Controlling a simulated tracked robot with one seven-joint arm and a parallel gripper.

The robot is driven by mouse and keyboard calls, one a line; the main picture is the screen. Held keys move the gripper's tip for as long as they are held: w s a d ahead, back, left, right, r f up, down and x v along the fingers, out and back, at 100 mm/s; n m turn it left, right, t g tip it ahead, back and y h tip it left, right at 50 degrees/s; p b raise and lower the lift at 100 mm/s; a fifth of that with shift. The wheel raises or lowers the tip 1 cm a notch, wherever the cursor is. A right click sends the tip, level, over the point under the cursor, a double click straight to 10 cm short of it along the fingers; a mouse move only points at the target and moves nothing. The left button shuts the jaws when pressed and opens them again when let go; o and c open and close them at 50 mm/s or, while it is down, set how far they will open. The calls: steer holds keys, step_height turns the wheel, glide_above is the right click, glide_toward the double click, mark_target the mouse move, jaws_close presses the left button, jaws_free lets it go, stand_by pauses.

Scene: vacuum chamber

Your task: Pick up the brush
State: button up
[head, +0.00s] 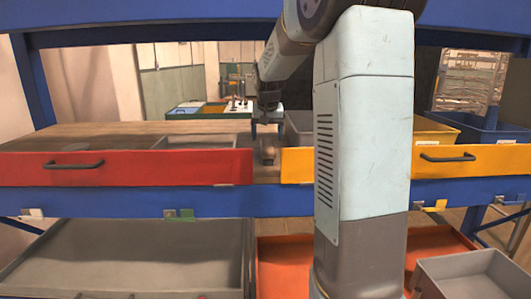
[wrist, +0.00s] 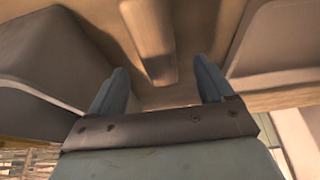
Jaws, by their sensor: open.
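My gripper (head: 267,128) points down above the gap between the red drawer and the yellow drawer in the head view. In the wrist view its two blue-grey fingers (wrist: 161,72) are spread apart with nothing held between them. A long tan-brown object (wrist: 150,35), which looks like the brush, lies beyond the fingertips, its near end roughly in line with the space between them. In the head view a small brownish shape (head: 268,154), likely the same object, shows just below my gripper. I cannot make out bristles, and its far end is cut off in the wrist view.
The red drawer (head: 125,168) is left of the gap and the yellow drawer (head: 455,162) right. Grey bins (wrist: 45,70) and (wrist: 285,40) flank the fingers in the wrist view. A blue shelf beam (head: 130,202) runs below the drawers. A blue bin (head: 492,130) stands right.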

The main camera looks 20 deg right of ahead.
mark_target(267, 144)
steer(key=shift+x, duration=2.95)
steer(key=shift+s, duration=0.1)
steer(key=shift+c, duration=0.4)
steer(key=c, duration=1)
steer(key=shift+r, duration=0.1)
